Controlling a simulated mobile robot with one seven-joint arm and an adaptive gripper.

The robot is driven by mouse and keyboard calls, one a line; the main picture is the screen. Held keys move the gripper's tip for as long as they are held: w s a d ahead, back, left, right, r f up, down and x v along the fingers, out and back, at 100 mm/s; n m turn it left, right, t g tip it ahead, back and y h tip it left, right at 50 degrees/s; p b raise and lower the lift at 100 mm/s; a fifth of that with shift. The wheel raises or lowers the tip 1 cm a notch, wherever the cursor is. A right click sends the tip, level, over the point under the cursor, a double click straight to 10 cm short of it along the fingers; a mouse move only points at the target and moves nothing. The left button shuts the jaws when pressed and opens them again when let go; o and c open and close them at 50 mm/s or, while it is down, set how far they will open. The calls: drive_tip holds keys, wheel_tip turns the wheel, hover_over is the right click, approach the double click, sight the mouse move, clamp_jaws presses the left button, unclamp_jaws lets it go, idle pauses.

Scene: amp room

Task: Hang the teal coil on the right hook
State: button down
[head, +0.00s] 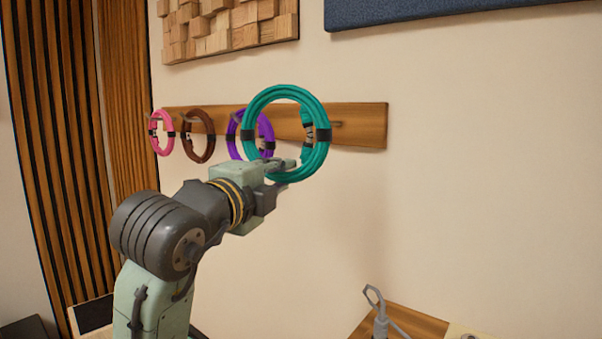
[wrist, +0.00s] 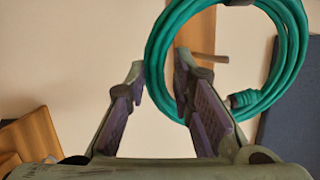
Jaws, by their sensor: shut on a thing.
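The teal coil (head: 328,153) is held upright in my gripper (head: 284,165), which grips its lower left part in the head view. The coil also shows at the top of the wrist view (wrist: 158,50), by the tips of my gripper (wrist: 160,88). The right hook (head: 337,124) sticks out of the wooden rack, just right of the coil's edge in the head view. In the wrist view a hook (wrist: 210,57) shows inside the coil's outline. I cannot tell whether it passes through the ring. The coil stands in front of the rack.
The wooden rack (head: 372,125) runs along the wall. Pink (head: 154,146), brown (head: 187,149) and purple (head: 232,147) coils hang on it to the left. A grey stand (head: 380,320) is on a wooden surface at lower right. The wall right of the rack is clear.

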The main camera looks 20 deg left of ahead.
drive_tip(key=w+d+f, duration=0.1)
drive_tip(key=w+d, duration=0.1)
drive_tip(key=w, duration=0.3)
drive_tip(key=w+d+f, duration=0.2)
drive_tip(key=w, duration=0.4)
drive_tip(key=shift+w+d+b, duration=0.2)
drive_tip(key=shift+d+b, duration=0.1)
drive_tip(key=shift+b, duration=0.05)
idle(1.1)
idle(0.7)
drive_tip(key=c, duration=1.3)
unclamp_jaws()
drive_tip(key=shift+f, duration=0.1)
